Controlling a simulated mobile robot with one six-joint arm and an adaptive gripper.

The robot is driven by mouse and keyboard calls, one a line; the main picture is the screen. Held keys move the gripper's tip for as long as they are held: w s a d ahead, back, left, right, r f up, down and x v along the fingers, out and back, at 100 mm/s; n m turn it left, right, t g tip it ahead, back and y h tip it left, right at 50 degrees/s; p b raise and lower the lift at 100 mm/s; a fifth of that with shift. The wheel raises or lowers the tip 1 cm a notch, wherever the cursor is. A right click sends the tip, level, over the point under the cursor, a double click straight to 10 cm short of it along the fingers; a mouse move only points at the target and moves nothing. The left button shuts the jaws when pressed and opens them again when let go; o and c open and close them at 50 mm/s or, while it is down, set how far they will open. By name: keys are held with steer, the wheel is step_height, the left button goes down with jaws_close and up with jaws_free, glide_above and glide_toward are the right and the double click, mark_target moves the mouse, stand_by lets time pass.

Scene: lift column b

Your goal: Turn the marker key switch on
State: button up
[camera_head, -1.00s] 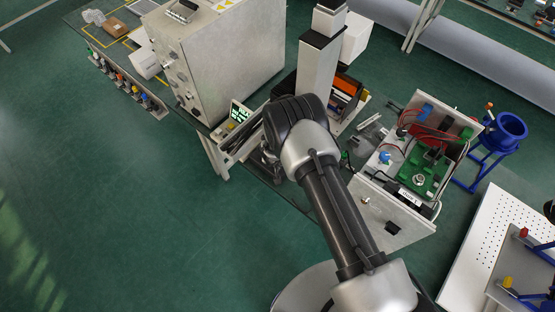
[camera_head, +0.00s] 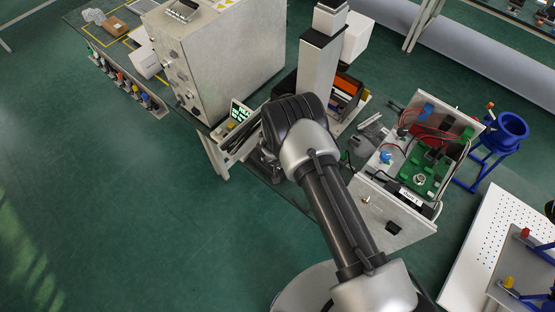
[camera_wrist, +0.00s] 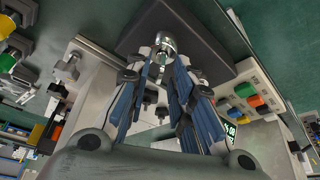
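In the wrist view my gripper (camera_wrist: 167,64) points at a small silver round metal piece (camera_wrist: 165,43) on a dark surface. It looks like a key or lock barrel, but I cannot tell for sure. The blue-padded fingers stand apart on either side of it, and I cannot tell whether they touch it. In the head view my wrist and arm hide the gripper. A pale box (camera_head: 385,217) stands right of my arm, with a small silver key-like part (camera_head: 366,199) and a black switch (camera_head: 393,228) on its front. Its white label (camera_head: 410,197) is too small to read.
Behind my wrist stands a pale column (camera_head: 318,65), with a large grey cabinet (camera_head: 225,60) to its left. A small green-lit display (camera_head: 239,113) is close by. A blue stand (camera_head: 505,132) is at the right. Green floor is free at the left.

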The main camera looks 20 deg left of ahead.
steer(key=shift+s, duration=0.1)
steer(key=v, duration=1.2)
stand_by(0.4)
